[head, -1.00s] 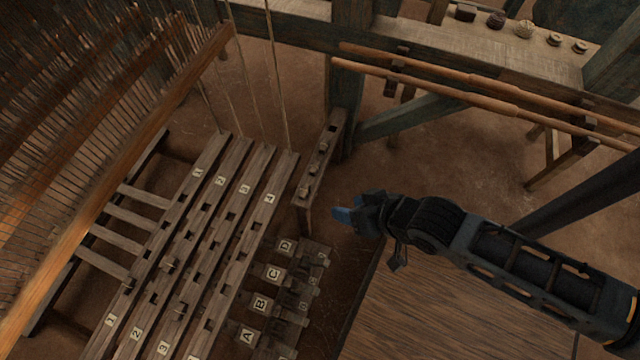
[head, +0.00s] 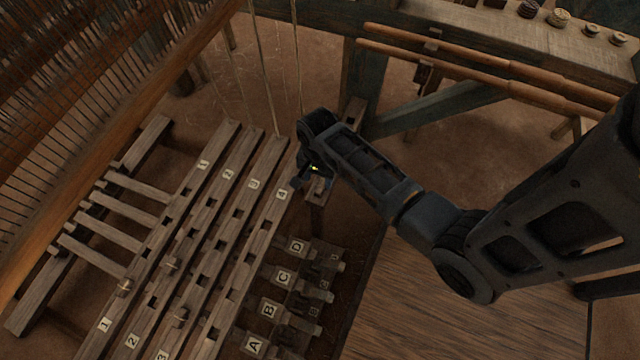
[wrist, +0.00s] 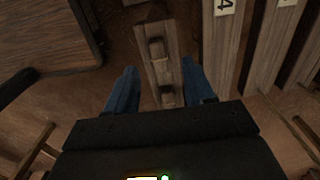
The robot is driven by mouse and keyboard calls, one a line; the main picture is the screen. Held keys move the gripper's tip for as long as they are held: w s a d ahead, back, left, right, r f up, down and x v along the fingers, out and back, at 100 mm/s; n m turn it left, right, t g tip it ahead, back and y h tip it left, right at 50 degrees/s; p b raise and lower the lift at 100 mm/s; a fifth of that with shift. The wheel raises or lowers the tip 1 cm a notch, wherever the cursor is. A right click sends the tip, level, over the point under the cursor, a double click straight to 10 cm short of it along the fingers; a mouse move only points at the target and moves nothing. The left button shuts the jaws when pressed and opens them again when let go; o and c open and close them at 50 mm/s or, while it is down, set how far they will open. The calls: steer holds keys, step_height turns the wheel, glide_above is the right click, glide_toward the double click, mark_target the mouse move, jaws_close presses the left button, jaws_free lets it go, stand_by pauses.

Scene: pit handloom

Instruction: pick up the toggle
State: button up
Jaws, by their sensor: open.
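Small wooden toggles stand on a short narrow wooden rail (wrist: 152,25). In the wrist view one toggle (wrist: 157,50) is farther up the rail, and another toggle (wrist: 167,96) is nearer my gripper (wrist: 161,88). My gripper is open and empty, with one blue finger on each side of the rail; the nearer toggle lies between the fingers. I cannot tell if the fingers touch the rail. In the head view my gripper (head: 309,180) is over the rail (head: 317,197), and my arm hides much of the rail and its toggles.
Numbered slotted treadles (head: 225,215) run beside the rail, with several small pegs (head: 172,263) in them. Lettered blocks (head: 290,275) lie nearer the front. A wooden board (head: 430,300) is at the right. A loom post (head: 362,80) stands just behind the rail.

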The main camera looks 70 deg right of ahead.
mark_target(320, 186)
steer(key=f, duration=0.1)
steer(key=f+b, duration=0.1)
steer(key=f, duration=0.1)
steer(key=f+b, duration=0.1)
steer(key=f, duration=0.1)
steer(key=shift+s+d+f, duration=0.1)
steer(key=shift+d+f, duration=0.15)
steer(key=shift+c, duration=0.5)
jaws_close()
